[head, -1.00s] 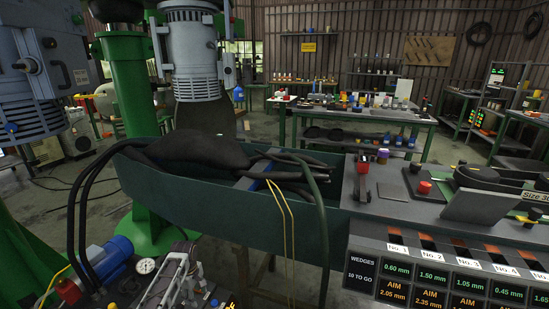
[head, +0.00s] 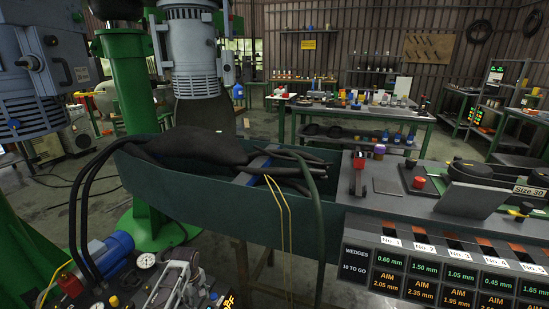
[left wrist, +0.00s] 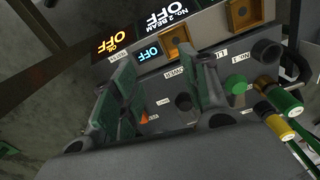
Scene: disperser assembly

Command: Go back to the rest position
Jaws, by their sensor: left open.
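My left gripper (left wrist: 165,78) is open in the left wrist view, with its two green-padded fingers well apart and nothing between them. It is over a grey control panel (left wrist: 157,117) with knobs and buttons; how far above, I cannot tell. In the head view a grey linkage (head: 178,284) at the bottom edge looks like part of this gripper, but its fingertips cannot be made out there. My right gripper is in neither view.
Knobs (left wrist: 285,101) and lit OFF displays (left wrist: 108,42) surround the left gripper. A blue motor (head: 106,256) and a gauge (head: 146,261) are near the linkage. A dark green trough (head: 190,193) stands ahead; a wedge board (head: 369,254) is at right.

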